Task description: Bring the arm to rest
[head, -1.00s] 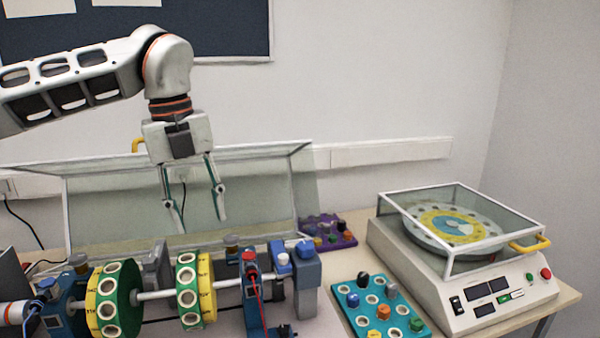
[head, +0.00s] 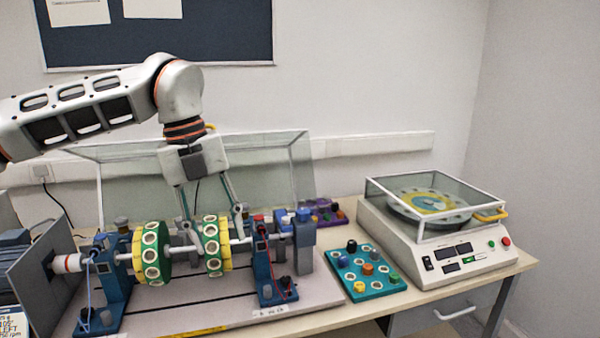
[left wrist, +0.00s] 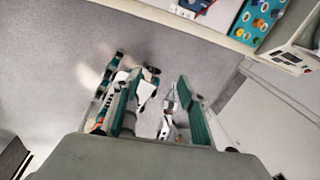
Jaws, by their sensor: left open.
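My left arm comes in from the left in the head view, its wrist bent down. My left gripper (head: 214,213) is open and empty, its two thin teal fingers pointing down. In the picture the fingers overlap the shaft and the green-and-yellow discs (head: 151,254) of the rotor rig; no contact can be made out. In the left wrist view the open fingers (left wrist: 157,98) have grey floor behind them, and the bench shows only at the top right. My right gripper is not in view.
The rig has a raised clear cover (head: 270,165). To its right are a teal tray (head: 378,287) with coloured knobs, a purple tray (head: 324,212) and a white balancing machine (head: 465,262) under a clear lid. Bare floor (left wrist: 60,50) shows in the left wrist view.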

